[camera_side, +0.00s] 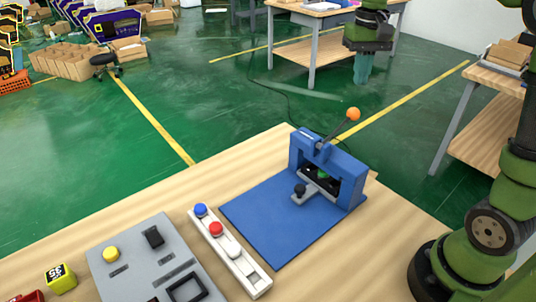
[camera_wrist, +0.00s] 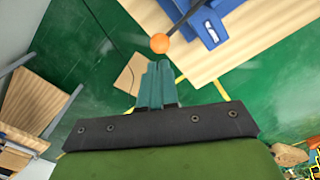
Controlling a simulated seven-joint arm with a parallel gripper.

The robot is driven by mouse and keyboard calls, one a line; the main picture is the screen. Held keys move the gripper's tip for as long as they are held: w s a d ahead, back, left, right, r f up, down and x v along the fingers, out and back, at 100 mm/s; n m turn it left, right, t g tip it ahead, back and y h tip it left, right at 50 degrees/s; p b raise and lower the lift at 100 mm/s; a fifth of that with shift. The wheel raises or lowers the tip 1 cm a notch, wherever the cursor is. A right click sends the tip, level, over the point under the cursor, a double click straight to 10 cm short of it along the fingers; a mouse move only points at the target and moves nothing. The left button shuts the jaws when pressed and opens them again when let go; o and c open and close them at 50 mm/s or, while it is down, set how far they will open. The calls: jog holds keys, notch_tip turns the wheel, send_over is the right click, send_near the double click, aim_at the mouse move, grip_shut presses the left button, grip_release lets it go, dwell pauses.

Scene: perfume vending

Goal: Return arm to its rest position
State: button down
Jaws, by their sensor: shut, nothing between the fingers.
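My gripper (camera_side: 363,68) hangs at the top of the side view, above and beyond the work table. It points downward, and its teal fingers are together with nothing between them. In the wrist view my gripper (camera_wrist: 156,72) also shows shut and empty. My green arm rises at the right of the side view. A blue press (camera_side: 355,172) with an orange-knobbed lever (camera_side: 352,114) stands on a blue base on the table, apart from my gripper. The orange knob (camera_wrist: 160,43) shows just past the fingertips in the wrist view.
The wooden table (camera_side: 150,210) also carries a white strip (camera_side: 250,274) with blue and red caps, a grey panel (camera_side: 115,262) and a yellow cube (camera_side: 60,278). Other wooden tables (camera_side: 480,130) stand around. The green floor between is mostly open.

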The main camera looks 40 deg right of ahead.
jog(key=shift+w+d+f, duration=0.1)
jog(key=shift+w+f, duration=0.1)
jog(key=shift+w, duration=0.05)
jog(key=shift+s+a+f+t, duration=0.6)
jog(key=shift+s+a+f, duration=0.05)
jog(key=shift+a+f, duration=0.2)
jog(key=s+a+f+n+t+y, duration=0.1)
jog(key=s+a+n+t+y, duration=0.1)
jog(key=s+a+t, duration=0.4)
jog(key=shift+s+a, duration=2.6)
jog(key=shift+s, duration=0.7)
